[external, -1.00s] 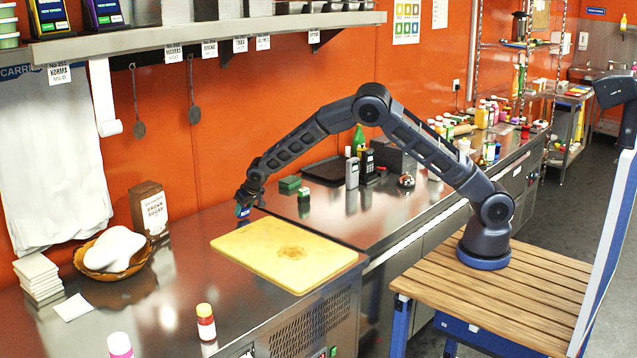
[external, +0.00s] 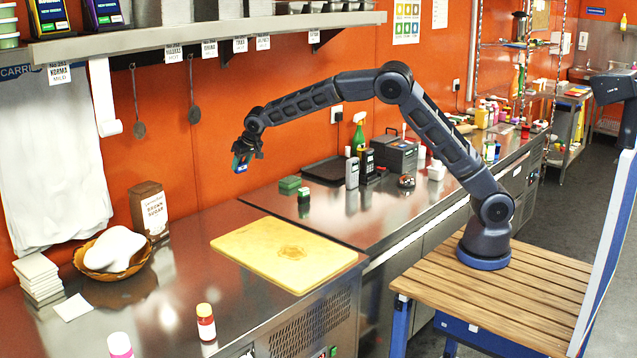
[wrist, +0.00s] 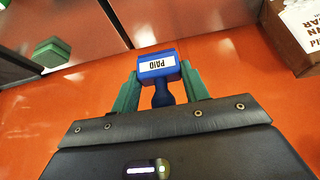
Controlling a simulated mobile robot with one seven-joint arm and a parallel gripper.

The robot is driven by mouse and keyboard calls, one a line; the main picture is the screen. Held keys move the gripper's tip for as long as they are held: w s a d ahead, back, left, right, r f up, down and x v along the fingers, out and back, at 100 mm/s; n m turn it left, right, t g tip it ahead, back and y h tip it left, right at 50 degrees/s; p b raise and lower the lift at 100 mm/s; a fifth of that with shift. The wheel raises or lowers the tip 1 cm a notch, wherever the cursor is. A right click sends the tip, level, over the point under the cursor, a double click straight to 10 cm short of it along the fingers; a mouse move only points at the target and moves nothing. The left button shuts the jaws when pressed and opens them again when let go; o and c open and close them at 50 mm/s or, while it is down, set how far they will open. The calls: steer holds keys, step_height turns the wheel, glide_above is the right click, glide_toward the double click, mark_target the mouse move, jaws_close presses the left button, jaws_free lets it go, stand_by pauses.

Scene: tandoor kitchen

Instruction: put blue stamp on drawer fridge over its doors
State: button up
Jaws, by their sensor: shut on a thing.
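My gripper (external: 243,160) is shut on the blue stamp (external: 239,167) and holds it in the air above the counter, well clear of it. In the wrist view the blue stamp (wrist: 157,68), with a white PAID label, sits between the two green fingers of my gripper (wrist: 160,88). The drawer fridge (external: 318,325) is the steel unit with a vented front below the counter. A yellow cutting board (external: 255,250) lies on its top near the front edge. The fridge's doors are mostly out of view.
Bare steel lies left of the board.

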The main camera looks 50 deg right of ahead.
steer(key=shift+d+r, duration=0.1)
steer(key=shift+d, duration=0.1)
steer(key=s+d+f, duration=0.1)
steer(key=d+f, duration=0.1)
steer(key=d, duration=1.6)
steer(key=s+d+f, duration=0.1)
steer(key=d+f, duration=0.1)
steer(key=d, duration=1.5)
steer(key=s+d+r, duration=0.1)
steer(key=s+d, duration=0.2)
steer(key=d, duration=0.2)
steer(key=s+d+r, duration=0.1)
steer(key=s+d, duration=0.2)
steer(key=d, duration=0.2)
steer(key=s+d+r, duration=0.1)
steer(key=s+d, duration=0.3)
steer(key=d, duration=0.2)
steer(key=shift+s+d, duration=4.55)
steer(key=shift+s, duration=1.8)
steer(key=shift+n, duration=0.3)
step_height(320, 180, down, 19)
steer(key=shift+r, duration=0.15)
